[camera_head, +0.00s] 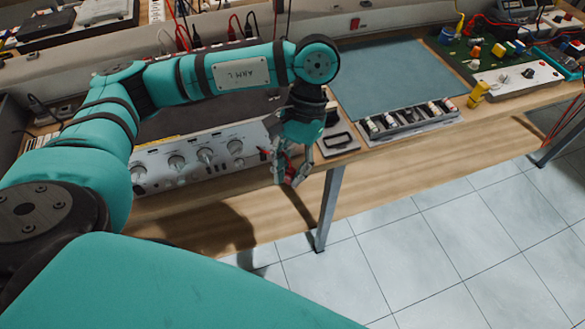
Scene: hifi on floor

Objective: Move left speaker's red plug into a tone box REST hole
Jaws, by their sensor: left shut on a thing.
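My left gripper (289,176) hangs in front of the bench's front edge, at the right end of the silver amplifier (205,153). Its fingers are shut on a small red thing, which looks like the red plug (290,171); the fingers partly hide it. I cannot tell which speaker its lead comes from. The tone box and its REST hole cannot be made out for certain. My right gripper is not in view.
A grey tray of small parts (408,119) and a dark-handled item (337,141) lie near the bench edge. A blue-grey mat (395,75) lies clear behind them. Red and black leads (183,38) stand at the back. A bench leg (328,205) and open tiled floor (430,240) are below.

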